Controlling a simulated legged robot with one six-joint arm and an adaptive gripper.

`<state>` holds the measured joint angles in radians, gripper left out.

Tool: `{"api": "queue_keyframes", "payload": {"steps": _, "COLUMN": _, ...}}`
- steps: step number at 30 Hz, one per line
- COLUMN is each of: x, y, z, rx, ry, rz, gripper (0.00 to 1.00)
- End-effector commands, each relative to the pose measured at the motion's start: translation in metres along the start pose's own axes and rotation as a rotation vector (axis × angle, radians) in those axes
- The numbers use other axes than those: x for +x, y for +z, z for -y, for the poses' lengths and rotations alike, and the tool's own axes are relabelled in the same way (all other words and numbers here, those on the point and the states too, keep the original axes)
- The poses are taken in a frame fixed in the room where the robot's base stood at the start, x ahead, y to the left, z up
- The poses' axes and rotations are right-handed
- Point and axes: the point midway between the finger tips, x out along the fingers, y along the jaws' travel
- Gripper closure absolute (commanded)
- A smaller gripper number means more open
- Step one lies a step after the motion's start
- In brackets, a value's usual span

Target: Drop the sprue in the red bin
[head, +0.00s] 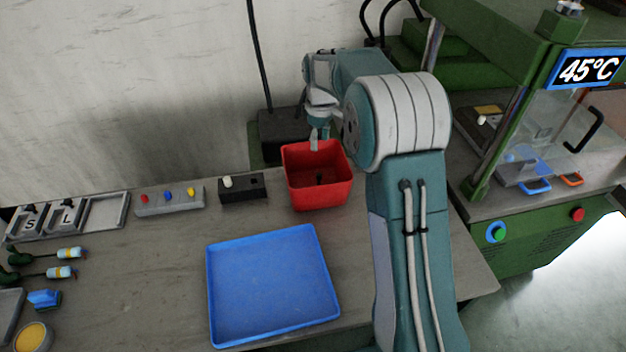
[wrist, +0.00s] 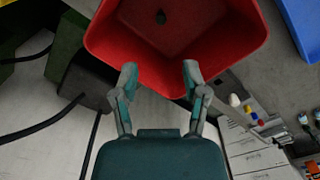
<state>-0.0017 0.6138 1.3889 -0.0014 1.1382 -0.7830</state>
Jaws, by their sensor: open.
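The red bin (head: 330,193) stands on the bench behind the blue tray; it fills the top of the wrist view (wrist: 215,50). A small dark piece (head: 320,178), seemingly the sprue, lies on the bin's floor. It also shows as a dark spot in the wrist view (wrist: 160,16), too small to make out its shape. My gripper (wrist: 159,70) is open, with nothing between its fingers.
The empty blue tray (head: 272,285) lies in front of the bin. A black switch box (head: 243,188) and a grey button panel (head: 170,200) stand left of the bin. The green press (head: 530,245), with a 45°C display, stands at the right.

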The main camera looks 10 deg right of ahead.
Motion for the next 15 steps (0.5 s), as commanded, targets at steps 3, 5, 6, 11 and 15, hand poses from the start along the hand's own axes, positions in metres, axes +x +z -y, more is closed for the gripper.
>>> {"api": "queue_keyframes", "payload": {"steps": 3, "x": -0.027, "y": -0.001, "z": -0.001, "rx": 0.0, "ry": 0.003, "rz": -0.003, "gripper": 0.42}}
{"api": "queue_keyframes", "payload": {"steps": 5, "x": -0.038, "y": -0.001, "z": -0.001, "rx": 0.0, "ry": 0.002, "rz": -0.002, "gripper": 0.42}}
{"api": "queue_keyframes", "payload": {"steps": 6, "x": -0.046, "y": -0.001, "z": -0.001, "rx": 0.0, "ry": 0.002, "rz": -0.002, "gripper": 0.42}}
{"api": "queue_keyframes", "payload": {"steps": 11, "x": -0.066, "y": -0.001, "z": -0.001, "rx": 0.0, "ry": 0.0, "rz": 0.0, "gripper": 0.42}}
{"api": "queue_keyframes", "payload": {"steps": 15, "x": -0.072, "y": -0.001, "z": -0.001, "rx": 0.0, "ry": 0.0, "rz": 0.001, "gripper": 0.42}}
